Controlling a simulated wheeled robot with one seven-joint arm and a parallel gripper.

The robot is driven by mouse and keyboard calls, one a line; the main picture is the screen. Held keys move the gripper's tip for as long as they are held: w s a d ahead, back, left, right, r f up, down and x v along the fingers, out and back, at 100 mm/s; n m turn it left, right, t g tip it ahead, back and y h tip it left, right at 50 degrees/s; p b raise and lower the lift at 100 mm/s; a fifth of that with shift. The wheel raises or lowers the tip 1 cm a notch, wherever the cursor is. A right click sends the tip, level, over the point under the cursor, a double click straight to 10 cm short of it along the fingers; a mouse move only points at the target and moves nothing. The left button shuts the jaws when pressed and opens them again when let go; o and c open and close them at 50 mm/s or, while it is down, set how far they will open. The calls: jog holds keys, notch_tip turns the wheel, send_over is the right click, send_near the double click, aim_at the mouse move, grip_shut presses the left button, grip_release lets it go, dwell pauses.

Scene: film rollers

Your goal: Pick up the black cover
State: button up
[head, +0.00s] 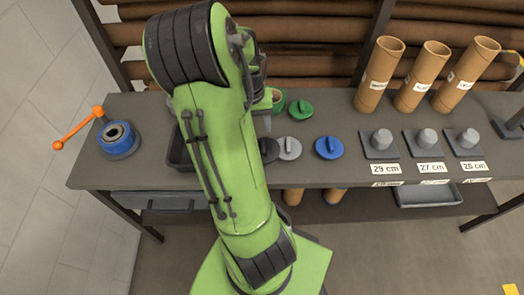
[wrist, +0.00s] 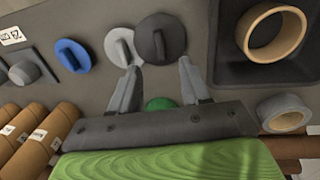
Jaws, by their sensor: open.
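The black cover (wrist: 168,32) is a dark round disc with a raised grip, lying on the dark grey table. In the wrist view it lies just beyond my open gripper (wrist: 158,68), whose fingers point toward it and hold nothing. In the head view the black cover (head: 270,150) is partly hidden behind my green arm. My fingers cannot be made out clearly there. A grey cover (wrist: 118,46) lies against or slightly under the left edge of the black one; it also shows in the head view (head: 290,149).
A blue cover (head: 329,148) lies to the right, a green cover (head: 301,109) behind. A black tray (wrist: 229,70) holding a brown ring (wrist: 246,32) is beside the black cover. Several knobbed plates (head: 381,146) and upright cardboard tubes (head: 379,75) stand right. A blue orange-handled device (head: 118,147) stands left.

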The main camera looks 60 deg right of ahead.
aim_at(263, 148)
jog(key=f+b, duration=0.1)
jog(key=f, duration=0.2)
jog(key=s+f+b, duration=0.1)
jog(key=f, duration=0.6)
jog(key=shift+s+d+f+b, duration=0.2)
jog(key=shift+d+f+b, duration=0.15)
jog(key=shift+d+b, duration=0.05)
jog(key=shift+r, duration=0.1)
grip_shut()
